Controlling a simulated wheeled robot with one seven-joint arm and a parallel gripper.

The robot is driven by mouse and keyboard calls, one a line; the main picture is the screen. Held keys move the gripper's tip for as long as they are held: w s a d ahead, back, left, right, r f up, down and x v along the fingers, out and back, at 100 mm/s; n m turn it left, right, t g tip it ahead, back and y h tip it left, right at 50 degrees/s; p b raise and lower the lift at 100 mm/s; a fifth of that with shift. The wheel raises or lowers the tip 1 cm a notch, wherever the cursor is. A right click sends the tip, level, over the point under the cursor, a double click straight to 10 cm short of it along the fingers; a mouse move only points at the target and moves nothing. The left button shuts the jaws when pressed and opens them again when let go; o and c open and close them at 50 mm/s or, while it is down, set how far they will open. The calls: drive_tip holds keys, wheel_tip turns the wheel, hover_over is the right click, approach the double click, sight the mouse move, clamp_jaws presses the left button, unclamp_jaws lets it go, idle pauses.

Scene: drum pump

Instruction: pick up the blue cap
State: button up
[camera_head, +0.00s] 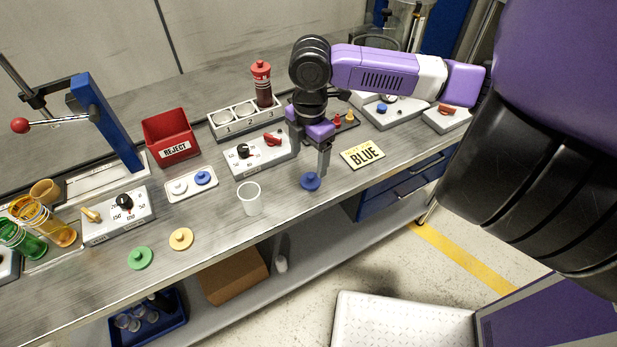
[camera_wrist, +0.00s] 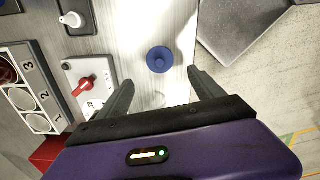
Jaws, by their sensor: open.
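The blue cap (camera_head: 310,181) lies on the metal bench top near its front edge, a round disc with a small raised knob. It also shows in the wrist view (camera_wrist: 160,59), apart from the fingers and a little beyond their tips. My gripper (camera_head: 325,165) points down close above the cap, slightly to its right in the head view. In the wrist view my gripper (camera_wrist: 160,78) is open and empty, with the cap lined up between its two fingers. A yellow sign (camera_head: 362,154) reading BLUE lies to the right of the cap.
Green (camera_head: 140,258) and tan (camera_head: 181,239) caps lie further left. A white plate (camera_head: 178,187) holds a white and a blue button. The red REJECT bin (camera_head: 170,128) stands behind.

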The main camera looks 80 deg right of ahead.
sight(311, 176)
drive_tip(key=shift+s+d+f, duration=0.15)
drive_tip(key=shift+s+f, duration=0.15)
drive_tip(key=shift+s, duration=0.1)
drive_tip(key=shift+w+d+f+p, duration=0.1)
drive_tip(key=shift+f+p, duration=0.3)
drive_tip(key=shift+f, duration=1.4)
drive_tip(key=shift+w+f+p, duration=0.1)
drive_tip(key=shift+f+p, duration=0.25)
drive_tip(key=shift+f, duration=1.45)
drive_tip(key=c, duration=1.4)
drive_tip(key=shift+r, duration=0.1)
